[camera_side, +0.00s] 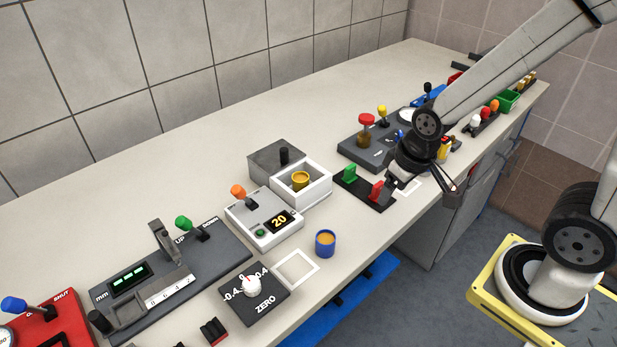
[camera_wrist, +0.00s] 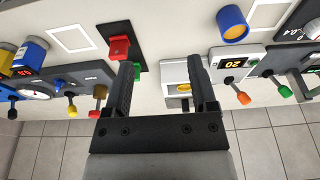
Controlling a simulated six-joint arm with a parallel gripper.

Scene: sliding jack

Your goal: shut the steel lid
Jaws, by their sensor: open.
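The steel lid (camera_side: 270,160) is a grey slab with an upright black knob (camera_side: 284,156). It sits slid back behind the open part of a white box (camera_side: 316,192). A brass-coloured cup (camera_side: 300,180) shows inside the box. In the wrist view the box (camera_wrist: 172,75) lies beside the right finger, which hides part of it. My gripper (camera_side: 422,187) is open and empty, right of the box and apart from it, near the red block (camera_side: 376,191). Its fingers (camera_wrist: 160,65) also show in the wrist view.
The red and green (camera_side: 350,173) blocks stand on a black base between my gripper and the box. A white unit reading 20 (camera_side: 265,220) with an orange-knobbed lever is left of the box. A blue cup (camera_side: 325,243) stands in front. The counter behind the box is clear.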

